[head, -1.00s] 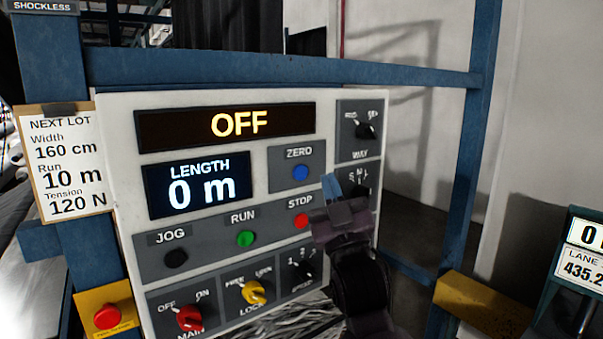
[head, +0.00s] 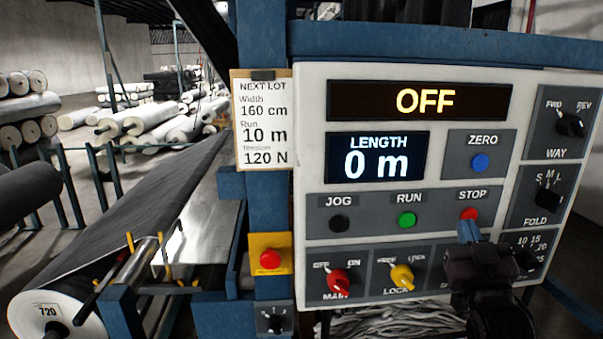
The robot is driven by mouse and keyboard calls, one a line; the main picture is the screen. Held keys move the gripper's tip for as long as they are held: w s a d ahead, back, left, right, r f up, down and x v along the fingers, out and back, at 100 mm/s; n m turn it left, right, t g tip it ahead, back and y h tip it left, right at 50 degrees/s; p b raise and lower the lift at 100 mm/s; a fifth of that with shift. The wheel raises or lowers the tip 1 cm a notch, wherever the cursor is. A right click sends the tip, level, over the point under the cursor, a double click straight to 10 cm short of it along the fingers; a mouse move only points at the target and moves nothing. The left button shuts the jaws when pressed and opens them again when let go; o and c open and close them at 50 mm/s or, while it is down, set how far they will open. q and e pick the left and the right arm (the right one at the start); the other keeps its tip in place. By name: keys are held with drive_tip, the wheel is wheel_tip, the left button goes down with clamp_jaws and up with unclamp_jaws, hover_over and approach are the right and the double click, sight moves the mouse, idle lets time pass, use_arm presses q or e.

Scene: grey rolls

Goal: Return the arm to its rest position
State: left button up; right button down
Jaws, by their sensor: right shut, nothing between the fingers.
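My right gripper (head: 469,232) is shut and empty, in front of the lower right part of the control panel (head: 305,178). Its blue tips are just below the red STOP button (head: 469,213) in the picture; I cannot tell whether they touch the panel. My right arm comes up from the bottom edge and hides part of the bottom row of controls. The upper display (head: 425,101) reads OFF and the length display (head: 376,158) reads 0 m. My left gripper is not in view.
A clipboard (head: 263,125) hangs on the blue post left of the panel. A red button on a yellow box (head: 270,259) is below it. At left is a machine with a dark fabric sheet (head: 150,205) and a roll marked 720 (head: 50,312). Several rolls lie behind.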

drive_tip(key=s+a+f+g+y+b, duration=0.1)
drive_tip(key=s+f+g, duration=0.2)
drive_tip(key=f, duration=1)
drive_tip(key=s+a+f+g+y, duration=0.1)
drive_tip(key=s+f+g, duration=0.15)
drive_tip(key=f, duration=0.95)
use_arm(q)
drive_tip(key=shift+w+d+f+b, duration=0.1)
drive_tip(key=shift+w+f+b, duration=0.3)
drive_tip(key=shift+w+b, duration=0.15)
use_arm(e)
drive_tip(key=s+f+g, duration=0.5)
drive_tip(key=s+f, duration=1.2)
drive_tip(key=f, duration=0.1)
drive_tip(key=shift+s+d+f+g, duration=0.15)
drive_tip(key=shift+d+f+g, duration=0.05)
drive_tip(key=shift+d+g, duration=0.15)
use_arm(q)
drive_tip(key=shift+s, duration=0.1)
use_arm(e)
drive_tip(key=c, duration=1.8)
unclamp_jaws()
drive_tip(key=shift+c, duration=0.2)
